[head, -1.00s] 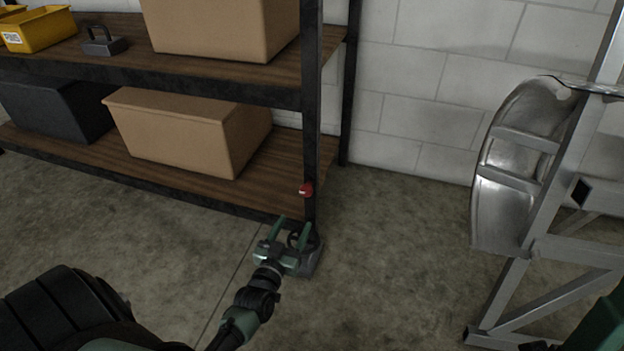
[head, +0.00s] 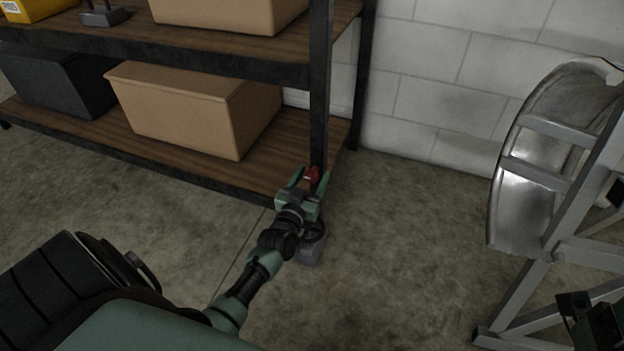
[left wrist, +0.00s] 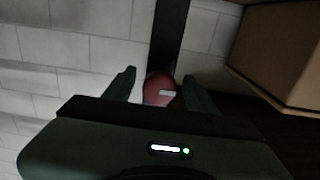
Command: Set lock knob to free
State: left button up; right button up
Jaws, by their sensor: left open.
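The lock knob is a small red knob (head: 312,174) on the front corner post of the shelf, low down near the bottom board. In the left wrist view the red knob (left wrist: 160,90) shows between the fingers, with a pale mark on its face. My left gripper (head: 309,180) is open, its two green fingers on either side of the knob. In the left wrist view the left gripper (left wrist: 163,84) is open around it, with a gap at each finger. Whether the fingers touch the knob cannot be told. My right gripper (head: 572,305) shows only partly at the lower right edge.
The shelf's dark post (head: 320,90) stands behind the knob. A tan box (head: 185,115) sits on the lower board. A grey block-like object (head: 311,248) is on the floor below my left wrist. An aluminium frame with a fender (head: 540,190) stands at right.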

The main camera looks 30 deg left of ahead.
pick_arm(q)
grip_shut()
